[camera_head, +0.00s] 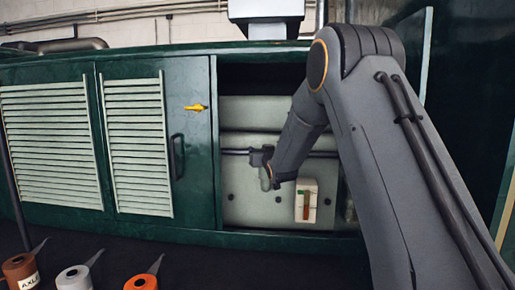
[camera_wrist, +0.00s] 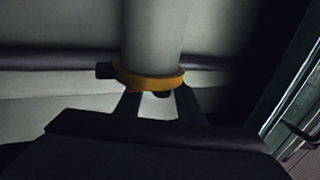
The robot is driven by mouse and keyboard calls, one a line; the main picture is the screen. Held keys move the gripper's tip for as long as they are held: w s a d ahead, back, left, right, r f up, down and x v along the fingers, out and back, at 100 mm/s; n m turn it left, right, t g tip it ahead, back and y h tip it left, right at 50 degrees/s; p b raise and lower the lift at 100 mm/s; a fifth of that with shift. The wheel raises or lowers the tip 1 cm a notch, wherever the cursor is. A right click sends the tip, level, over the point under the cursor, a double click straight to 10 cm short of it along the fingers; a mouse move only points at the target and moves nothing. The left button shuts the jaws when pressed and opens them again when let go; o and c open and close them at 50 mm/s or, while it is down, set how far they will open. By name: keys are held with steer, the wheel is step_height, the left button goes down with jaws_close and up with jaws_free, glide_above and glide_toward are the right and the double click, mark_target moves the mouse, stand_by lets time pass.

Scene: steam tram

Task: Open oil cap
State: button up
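In the wrist view a yellow ring (camera_wrist: 150,78), which looks like the oil cap or its collar, sits around the lower end of a pale upright cylinder (camera_wrist: 153,35). A dark stub sticks out at its left side. My gripper (camera_wrist: 157,98) has its two dark fingers apart and reaching up to the ring, one to each side. Their tips run up against or behind the ring, so I cannot tell whether they press on it. In the head view my gripper (camera_head: 262,158) is inside the open compartment, small and partly hidden by my wrist.
A pale box (camera_head: 306,200) with a gauge is on the compartment's back wall. Cans stand at front left, an orange one (camera_head: 141,283) nearest. A dark pipe (camera_head: 236,152) crosses the opening.

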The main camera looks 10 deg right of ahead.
steer(key=shift+w+a+f, duration=0.1)
steer(key=shift+w+a, duration=0.1)
steer(key=shift+w, duration=0.5)
steer(key=shift+c, duration=0.5)
jaws_close()
